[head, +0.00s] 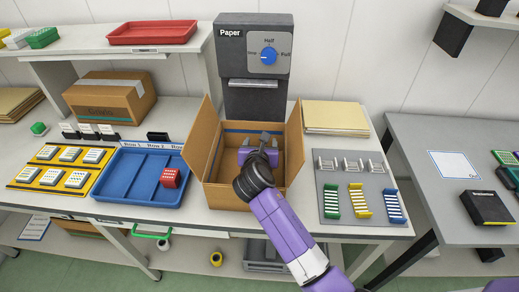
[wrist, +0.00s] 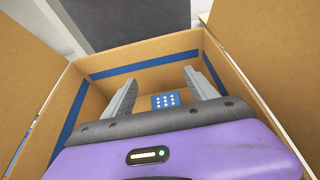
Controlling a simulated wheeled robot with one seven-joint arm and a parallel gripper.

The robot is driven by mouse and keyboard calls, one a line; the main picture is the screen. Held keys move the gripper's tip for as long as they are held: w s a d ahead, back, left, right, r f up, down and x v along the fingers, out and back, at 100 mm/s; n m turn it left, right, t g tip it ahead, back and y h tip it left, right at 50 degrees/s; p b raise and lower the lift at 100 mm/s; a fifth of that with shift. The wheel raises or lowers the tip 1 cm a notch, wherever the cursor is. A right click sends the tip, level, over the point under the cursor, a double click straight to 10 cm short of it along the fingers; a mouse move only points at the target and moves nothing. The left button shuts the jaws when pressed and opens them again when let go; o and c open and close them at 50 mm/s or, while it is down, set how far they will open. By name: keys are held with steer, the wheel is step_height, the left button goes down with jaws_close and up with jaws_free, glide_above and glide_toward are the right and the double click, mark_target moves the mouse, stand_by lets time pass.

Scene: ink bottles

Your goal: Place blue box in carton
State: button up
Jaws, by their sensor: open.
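An open cardboard carton (head: 230,196) stands in the middle of the bench with its flaps raised. In the wrist view its inner wall (wrist: 138,86) shows a blue stripe. My gripper (head: 264,137) reaches into the top of the carton. In the wrist view my gripper (wrist: 158,88) has its two fingers spread apart with nothing held. The blue box (wrist: 165,101), with white dots on its face, lies inside the carton beyond and between the fingers, apart from them. In the head view the blue box is hidden by my arm and the carton.
A blue tray (head: 137,178) with a red box (head: 171,178) stands left of the carton. A grey board (head: 345,177) with coloured racks lies to its right. A grey paper dispenser (head: 253,60) stands behind it.

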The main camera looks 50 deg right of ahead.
steer(key=v, duration=1.2)
steer(key=shift+r, duration=0.3)
